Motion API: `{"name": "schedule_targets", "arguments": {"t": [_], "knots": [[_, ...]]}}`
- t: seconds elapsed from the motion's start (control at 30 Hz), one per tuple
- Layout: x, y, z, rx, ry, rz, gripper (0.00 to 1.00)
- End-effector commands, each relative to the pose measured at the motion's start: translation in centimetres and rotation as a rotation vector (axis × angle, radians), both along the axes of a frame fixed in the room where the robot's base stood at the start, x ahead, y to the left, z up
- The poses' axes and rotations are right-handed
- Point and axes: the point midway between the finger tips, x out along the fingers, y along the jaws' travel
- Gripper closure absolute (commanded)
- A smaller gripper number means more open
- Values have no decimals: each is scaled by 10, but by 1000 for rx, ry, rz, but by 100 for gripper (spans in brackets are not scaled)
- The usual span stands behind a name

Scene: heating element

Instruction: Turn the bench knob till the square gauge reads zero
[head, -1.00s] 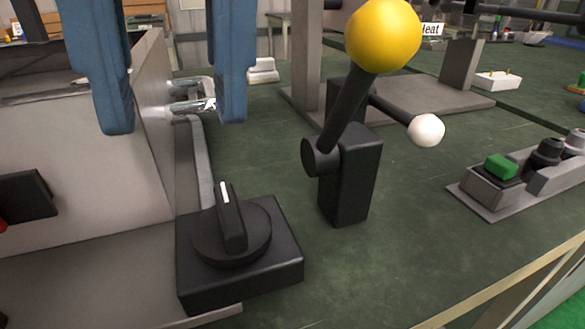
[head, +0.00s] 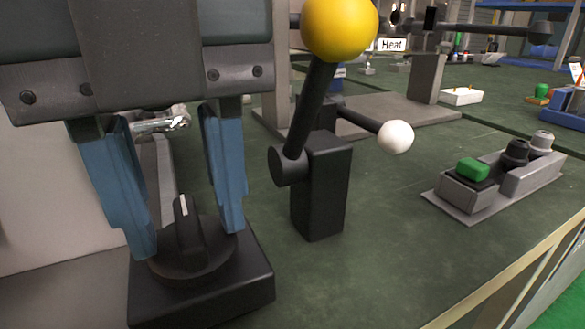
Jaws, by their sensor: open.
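The black bench knob (head: 188,240) sits on a black square base (head: 235,288) at the lower left of the head view. A white mark runs along the top of its raised grip and points up and slightly left in the picture. My gripper (head: 188,240) has two blue fingers and is open. The fingers are down on either side of the knob, left and right of its grip, with gaps to the grip. Whether the fingertips touch the round dial I cannot tell. No square gauge can be made out in view.
A button box with a green button (head: 472,169) is farther right. Green bench top is clear at front right.

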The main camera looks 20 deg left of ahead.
Motion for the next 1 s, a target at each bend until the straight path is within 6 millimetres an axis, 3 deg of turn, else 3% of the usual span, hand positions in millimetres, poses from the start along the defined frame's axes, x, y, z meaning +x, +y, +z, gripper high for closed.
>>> {"name": "schedule_targets", "arguments": {"t": [0.13, 0.57, 1.0], "knots": [[0, 0, 0, 0, 0, 0, 60], [0, 0, 1, 0, 0, 0, 100], [0, 0, 1, 0, 0, 31, 100]]}}
